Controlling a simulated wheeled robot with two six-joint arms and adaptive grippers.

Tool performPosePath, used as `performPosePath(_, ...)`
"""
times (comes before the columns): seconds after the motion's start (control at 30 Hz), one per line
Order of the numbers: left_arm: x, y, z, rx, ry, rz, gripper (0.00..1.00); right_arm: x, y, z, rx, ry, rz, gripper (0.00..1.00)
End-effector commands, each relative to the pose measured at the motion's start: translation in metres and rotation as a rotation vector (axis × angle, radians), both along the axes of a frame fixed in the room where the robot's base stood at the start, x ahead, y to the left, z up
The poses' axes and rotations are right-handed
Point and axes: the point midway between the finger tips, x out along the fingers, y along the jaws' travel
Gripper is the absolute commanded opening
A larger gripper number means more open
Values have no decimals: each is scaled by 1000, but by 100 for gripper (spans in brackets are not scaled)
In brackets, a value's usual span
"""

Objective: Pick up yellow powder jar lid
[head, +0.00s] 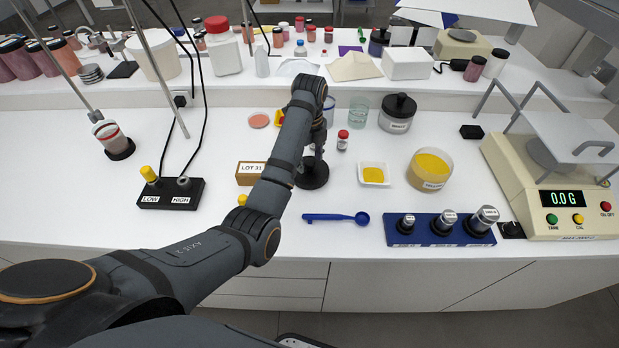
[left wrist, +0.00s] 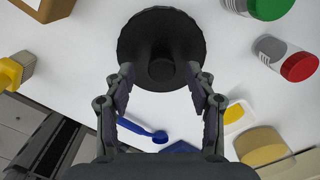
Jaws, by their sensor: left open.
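The black round lid (head: 313,176) with a raised knob lies on the white bench, apart from any jar. The open yellow powder jar (head: 430,169) stands to its right, and it also shows at the lower right in the left wrist view (left wrist: 262,147). My left gripper (head: 317,153) points down over the lid, partly hidden by my own arm. In the left wrist view, the open fingers (left wrist: 160,71) are on either side of the knob of the lid (left wrist: 133,38), with gaps visible. My right gripper is not in view.
A small red-capped bottle (head: 343,140) stands close behind the lid. A LOT 31 box (head: 250,173) is to its left. A white dish of yellow powder (head: 374,174) is to its right. A blue spoon (head: 336,217) and a blue weight rack (head: 430,232) lie in front.

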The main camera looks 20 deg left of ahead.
Motion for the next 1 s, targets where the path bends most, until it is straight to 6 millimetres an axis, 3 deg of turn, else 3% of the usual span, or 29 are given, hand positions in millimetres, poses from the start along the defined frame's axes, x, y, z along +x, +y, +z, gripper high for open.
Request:
performPosePath(0.03, -1, 0, -9, 0, 4, 0, 56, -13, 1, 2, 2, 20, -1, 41)
performPosePath(0.13, 0, 0, -20, 0, 1, 1, 56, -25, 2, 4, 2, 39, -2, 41)
performPosePath(0.33, 0, 0, -21, 0, 0, 1, 54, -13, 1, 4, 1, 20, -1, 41)
performPosePath(0.5, 0, 0, -21, 0, 0, 1, 31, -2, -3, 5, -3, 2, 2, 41)
performPosePath(0.73, 0, 0, -21, 0, 0, 1, 0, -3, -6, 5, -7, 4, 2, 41)
performPosePath(1.0, 0, 0, -20, 0, 0, 1, 0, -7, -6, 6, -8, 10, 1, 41)
